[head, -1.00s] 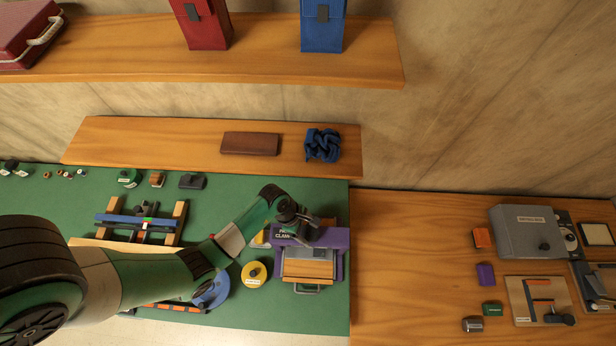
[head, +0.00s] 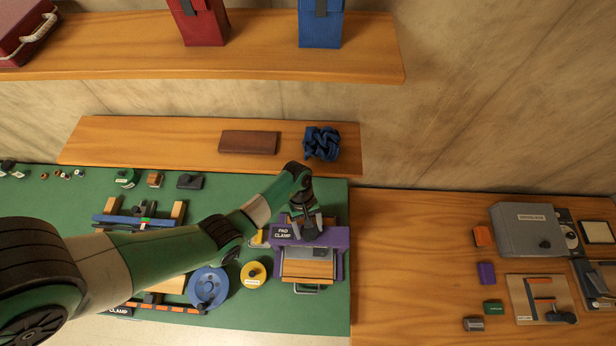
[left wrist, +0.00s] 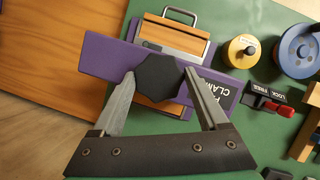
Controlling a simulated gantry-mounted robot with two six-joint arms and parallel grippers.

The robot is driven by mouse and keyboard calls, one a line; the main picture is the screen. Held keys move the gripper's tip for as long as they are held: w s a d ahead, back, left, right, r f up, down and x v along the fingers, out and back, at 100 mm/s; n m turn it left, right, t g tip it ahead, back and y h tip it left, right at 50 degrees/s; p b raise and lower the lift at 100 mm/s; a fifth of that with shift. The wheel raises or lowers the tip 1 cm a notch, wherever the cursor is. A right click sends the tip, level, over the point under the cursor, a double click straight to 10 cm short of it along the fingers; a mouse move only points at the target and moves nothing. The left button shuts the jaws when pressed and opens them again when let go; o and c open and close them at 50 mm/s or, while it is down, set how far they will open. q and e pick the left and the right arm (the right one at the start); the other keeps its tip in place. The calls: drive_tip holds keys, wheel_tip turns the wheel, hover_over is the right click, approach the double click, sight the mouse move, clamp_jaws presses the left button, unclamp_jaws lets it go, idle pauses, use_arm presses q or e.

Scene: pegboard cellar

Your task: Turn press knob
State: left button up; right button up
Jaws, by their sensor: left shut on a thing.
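The purple press (head: 338,238) with a "PAD CLAMP" label (head: 283,233) stands on the green mat. Its dark knob (left wrist: 160,78) sits on top of the purple crossbar, which also shows in the left wrist view (left wrist: 105,58). My left gripper (head: 309,232) comes down from above and is shut on the knob, with one finger on each side of it. In the left wrist view the fingers (left wrist: 158,85) reach the knob's sides. In the head view the knob is mostly hidden by the gripper. My right gripper is in neither view.
A yellow disc (head: 254,275) and a blue wheel (head: 207,288) lie left of the press. A wooden shelf (head: 190,151) with a brown case (head: 248,142) and a blue knotted thing (head: 322,143) runs behind.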

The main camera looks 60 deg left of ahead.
use_arm(q)
drive_tip(key=shift+w+f+m+b, duration=0.15)
drive_tip(key=shift+m+b, duration=0.15)
drive_tip(key=shift+m, duration=0.2)
drive_tip(key=m+b, duration=0.1)
drive_tip(key=b, duration=0.1)
drive_tip(key=m+g+b, duration=0.1)
drive_tip(key=m+b, duration=0.1)
drive_tip(key=shift+f+g+y+b, duration=0.1)
drive_tip(key=shift+g+y+b, duration=0.2)
drive_tip(key=shift+b, duration=0.05)
drive_tip(key=shift+r+m+b, duration=0.2)
drive_tip(key=shift+m+b, duration=0.3)
drive_tip(key=shift+b, duration=0.1)
drive_tip(key=o, duration=1.3)
drive_tip(key=shift+c, duration=0.2)
drive_tip(key=shift+r, duration=0.1)
